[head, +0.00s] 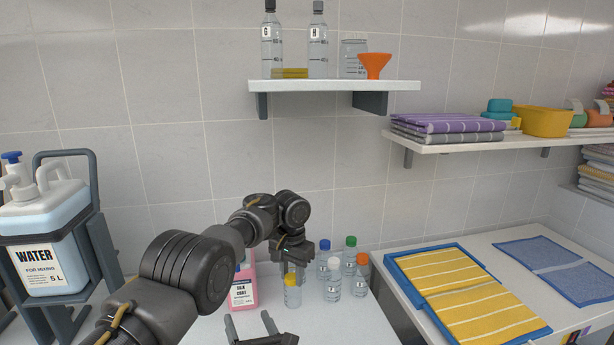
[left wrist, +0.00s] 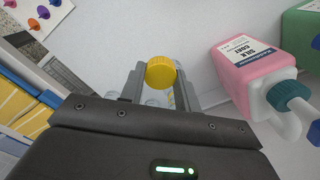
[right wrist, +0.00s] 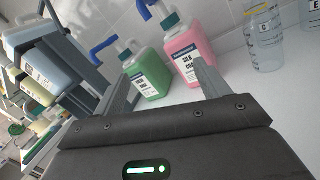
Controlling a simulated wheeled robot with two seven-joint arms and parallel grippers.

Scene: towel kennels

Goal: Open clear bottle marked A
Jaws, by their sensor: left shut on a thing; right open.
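A small clear bottle with a yellow cap (head: 292,281) stands on the white counter, right of the pink bottle; I cannot read its letter. My left gripper (head: 291,262) points down over it and is shut on the yellow cap. In the left wrist view the yellow cap (left wrist: 160,72) sits between the fingers. Other clear bottles stand close by, with a white cap (head: 333,262), blue cap (head: 324,244), green cap (head: 350,241) and orange cap (head: 362,259). I cannot make out a letter A. My right gripper (head: 262,328) is open and empty, low at the counter's front.
The pink bottle (head: 243,288) stands just left of the yellow-capped bottle. A green bottle (right wrist: 148,72) stands beside it. A water jug (head: 42,240) sits in a rack at left. A shelf (head: 335,86) holds bottles G and H. Towels on a blue tray (head: 405,273) lie right.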

